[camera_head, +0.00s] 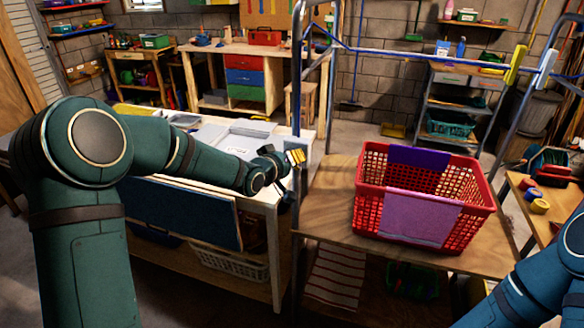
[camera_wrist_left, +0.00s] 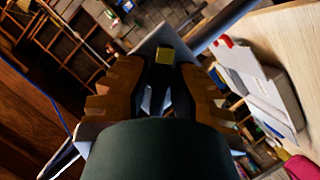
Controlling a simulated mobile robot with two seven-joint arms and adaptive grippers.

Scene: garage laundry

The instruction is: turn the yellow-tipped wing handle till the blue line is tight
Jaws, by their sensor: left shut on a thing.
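My left gripper (camera_head: 297,157) is at the near-side metal post by the white-topped bench. In the left wrist view its ridged orange-brown fingers (camera_wrist_left: 165,95) are closed around the wing handle, whose yellow tip (camera_wrist_left: 165,56) shows between and just beyond them. The rest of the handle is mostly hidden by the fingers. The blue line (camera_head: 420,57) runs from the left metal frame across to the right post and dips a little. My right arm enters at the lower right in the head view, but its gripper is out of the picture.
A red basket (camera_head: 470,215) with purple and pink cloths over its sides stands on a wooden table (camera_head: 320,200) right of the gripper. Yellow (camera_head: 517,64) and pale (camera_head: 547,62) pieces hang by the line's right end. The white-topped bench (camera_head: 272,190) lies under my left arm.

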